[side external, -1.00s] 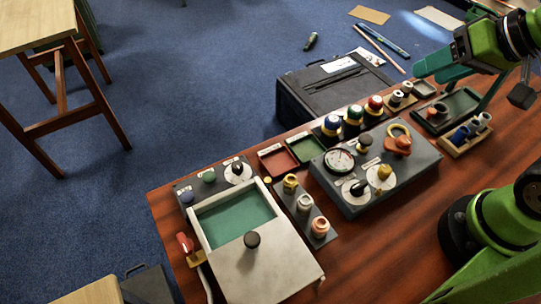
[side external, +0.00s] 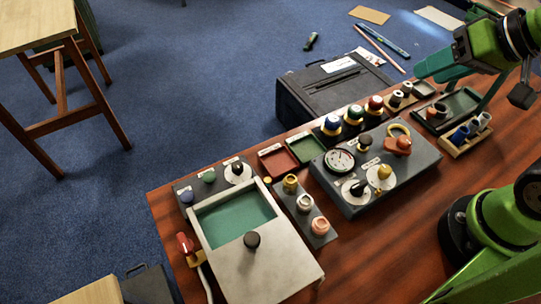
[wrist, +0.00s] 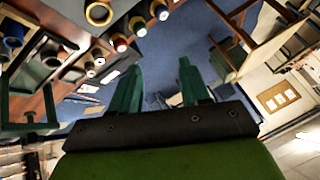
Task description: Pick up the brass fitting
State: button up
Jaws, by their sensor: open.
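The brass fitting (side external: 290,183) is a small gold-coloured piece at the far end of a dark rack (side external: 304,211) on the wooden bench. A pale fitting (side external: 305,202) and a copper fitting (side external: 320,226) stand in the same rack. My gripper (side external: 448,85) is at the upper right of the side view, raised and well away from the brass fitting. Its green fingers are apart with nothing between them; the wrist view shows them open too (wrist: 160,78). I cannot pick out the brass fitting in the wrist view.
A pale lidded box (side external: 265,278) with a black knob stands left of the rack. A grey panel (side external: 350,205) with a gauge and knobs stands to its right. Red (side external: 275,161) and green (side external: 306,149) trays lie behind.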

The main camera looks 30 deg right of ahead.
jog(key=n+g+h, duration=0.2)
jog(key=g, duration=0.5)
send_over(291, 179)
notch_tip(291, 179, down, 7)
jog(key=f, duration=1.1)
jog(key=shift+w+a, duration=0.1)
jog(key=shift+w, duration=0.3)
jog(key=shift+s+f, duration=0.2)
jog(key=shift+f, duration=1.2)
jog(key=shift+s+f, duration=0.15)
jog(key=shift+f, duration=1.2)
jog(key=shift+c, duration=0.4)
jog(key=c, duration=0.8)
